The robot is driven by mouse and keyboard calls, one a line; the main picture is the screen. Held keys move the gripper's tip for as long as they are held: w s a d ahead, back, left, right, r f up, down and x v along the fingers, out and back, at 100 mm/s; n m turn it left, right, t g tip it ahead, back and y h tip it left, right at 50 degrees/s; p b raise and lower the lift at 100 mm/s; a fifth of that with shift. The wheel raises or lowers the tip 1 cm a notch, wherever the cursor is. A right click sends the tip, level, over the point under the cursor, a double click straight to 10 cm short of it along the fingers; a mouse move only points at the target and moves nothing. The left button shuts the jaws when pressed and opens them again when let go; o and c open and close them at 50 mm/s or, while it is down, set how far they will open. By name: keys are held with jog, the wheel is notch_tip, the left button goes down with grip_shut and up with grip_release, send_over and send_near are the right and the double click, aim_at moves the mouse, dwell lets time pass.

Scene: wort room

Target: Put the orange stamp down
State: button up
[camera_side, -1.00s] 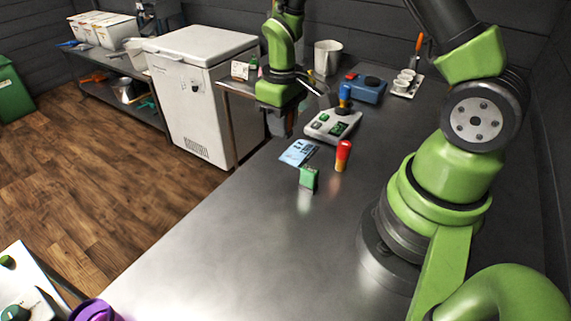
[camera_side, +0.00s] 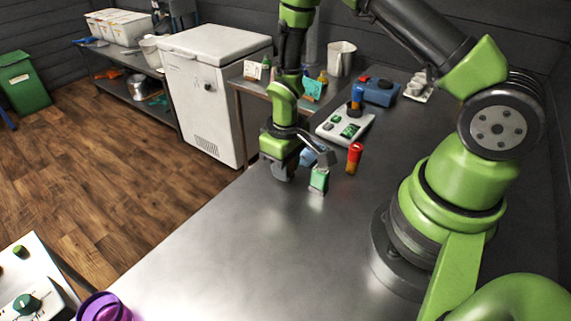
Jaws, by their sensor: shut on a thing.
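My gripper (camera_side: 281,172) points down over the left part of the steel table, left of a small green-and-white block (camera_side: 319,181). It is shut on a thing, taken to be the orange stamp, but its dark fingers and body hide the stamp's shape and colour. I cannot tell whether what it holds touches the table. A red-topped stamp with an orange-yellow lower part (camera_side: 354,159) stands upright on the table, right of the gripper.
A blue-and-white card (camera_side: 308,158) lies mostly hidden behind my wrist. A blue box (camera_side: 381,93), a tray with white cups (camera_side: 416,90) and a metal pitcher (camera_side: 341,58) stand at the back. A purple ring-shaped thing (camera_side: 103,307) is at front left. The steel table's front (camera_side: 245,250) is clear.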

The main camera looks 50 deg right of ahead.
jog(key=shift+f, duration=0.15)
jog(key=o, duration=0.8)
jog(key=shift+c, duration=0.2)
notch_tip(320, 180, up, 12)
jog(key=shift+r, duration=0.2)
jog(key=s+a+r+m+t+y, duration=0.1)
jog(key=s+a+r+m+t, duration=0.1)
jog(key=s+r, duration=0.5)
jog(key=s+a+r+m+t+y, duration=0.1)
jog(key=s+r+t, duration=0.4)
jog(key=r, duration=0.6)
jog(key=shift+s+a+m, duration=0.5)
jog(key=shift+s+a, duration=0.15)
jog(key=shift+s, duration=0.45)
